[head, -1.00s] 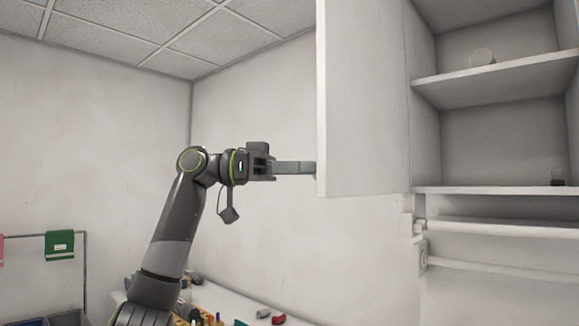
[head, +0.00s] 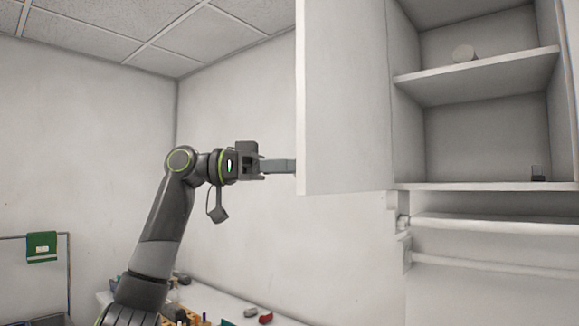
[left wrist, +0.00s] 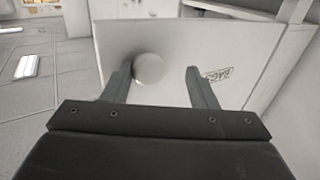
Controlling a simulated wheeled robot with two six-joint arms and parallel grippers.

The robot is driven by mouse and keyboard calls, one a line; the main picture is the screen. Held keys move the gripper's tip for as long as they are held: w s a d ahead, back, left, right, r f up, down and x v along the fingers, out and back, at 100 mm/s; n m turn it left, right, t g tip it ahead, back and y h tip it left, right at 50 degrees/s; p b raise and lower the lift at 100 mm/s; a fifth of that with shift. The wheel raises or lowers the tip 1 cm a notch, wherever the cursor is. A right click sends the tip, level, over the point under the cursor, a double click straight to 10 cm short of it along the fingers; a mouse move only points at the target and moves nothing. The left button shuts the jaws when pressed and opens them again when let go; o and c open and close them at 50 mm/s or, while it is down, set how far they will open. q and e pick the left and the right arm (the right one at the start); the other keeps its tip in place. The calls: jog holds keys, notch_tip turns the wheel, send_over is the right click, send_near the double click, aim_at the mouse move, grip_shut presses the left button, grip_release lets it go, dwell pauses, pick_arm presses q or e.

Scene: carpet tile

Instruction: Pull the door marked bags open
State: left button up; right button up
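The white cabinet door (head: 345,105) stands swung open, with its inner face toward the head camera. In the left wrist view the door's outer face (left wrist: 245,40) carries a BAGS label (left wrist: 217,75) and a round pale knob (left wrist: 149,67). My left gripper (left wrist: 160,75) is open, its two fingers spread apart. The knob shows between them, close to the left finger in the picture; I cannot tell whether they touch. In the head view the left gripper's fingers (head: 283,166) reach the door's free edge, and their tips are hidden behind it. My right gripper is not in view.
A counter with small tools (head: 215,302) lies lower down. A green cloth (head: 41,246) hangs at left.

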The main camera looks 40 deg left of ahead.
pick_arm(q)
jog(key=b+v, duration=0.3)
jog(key=v, duration=1.4)
jog(key=shift+s, duration=0.15)
jog(key=shift+a, duration=0.1)
